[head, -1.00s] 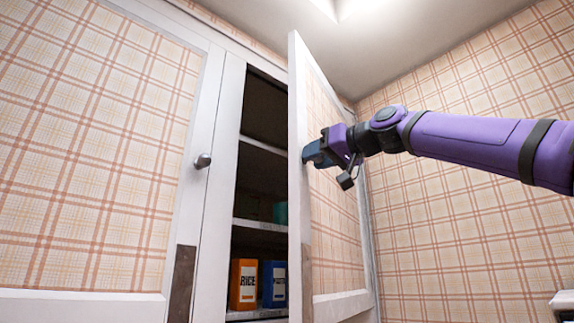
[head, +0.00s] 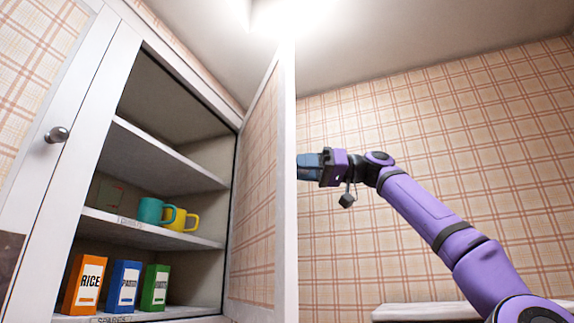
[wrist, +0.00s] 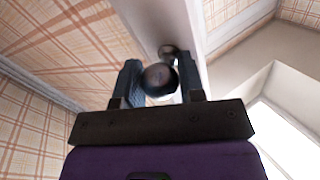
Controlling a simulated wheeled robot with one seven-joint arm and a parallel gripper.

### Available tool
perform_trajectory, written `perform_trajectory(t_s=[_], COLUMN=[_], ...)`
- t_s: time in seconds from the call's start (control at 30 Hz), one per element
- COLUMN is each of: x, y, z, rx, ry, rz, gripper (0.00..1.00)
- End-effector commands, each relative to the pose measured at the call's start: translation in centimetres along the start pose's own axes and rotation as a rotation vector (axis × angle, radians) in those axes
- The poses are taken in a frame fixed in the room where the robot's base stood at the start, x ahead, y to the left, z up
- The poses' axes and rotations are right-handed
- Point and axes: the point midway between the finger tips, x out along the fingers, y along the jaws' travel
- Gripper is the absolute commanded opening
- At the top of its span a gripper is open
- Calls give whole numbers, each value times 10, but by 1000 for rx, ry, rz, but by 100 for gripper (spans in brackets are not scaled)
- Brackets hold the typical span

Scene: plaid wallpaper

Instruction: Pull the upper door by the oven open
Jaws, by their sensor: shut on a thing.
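The upper door (head: 262,180), white-framed with a plaid panel, stands wide open, showing its inner face and its white edge towards me. My gripper (head: 302,167) is at the door's outer side, its fingertips partly hidden by the door edge in the head view. In the wrist view, my gripper (wrist: 160,85) is shut with its two fingers on either side of a dark round door knob (wrist: 158,77). A second rounded knob (wrist: 168,51) shows just behind it, beside the white door edge. The oven is not clearly seen.
The open cupboard holds a rice box (head: 86,285), a blue box (head: 124,286), a green box (head: 155,288), a teal mug (head: 152,211) and a yellow mug (head: 181,219) on shelves. A closed neighbouring door with a knob (head: 57,135) is at left. A white ledge (head: 410,312) is low right.

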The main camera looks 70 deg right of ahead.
Motion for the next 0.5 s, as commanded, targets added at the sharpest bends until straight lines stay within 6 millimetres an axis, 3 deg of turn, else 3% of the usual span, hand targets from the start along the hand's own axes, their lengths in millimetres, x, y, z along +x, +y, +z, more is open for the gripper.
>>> perform_trajectory(t_s=[0.43,0.47,0.5], x=[-5,-5,-5], y=[2,2,2], z=[-2,-2,-2], rx=[0,0,0], ry=[5,5,5], rz=[3,3,3], gripper=[0,40,49])
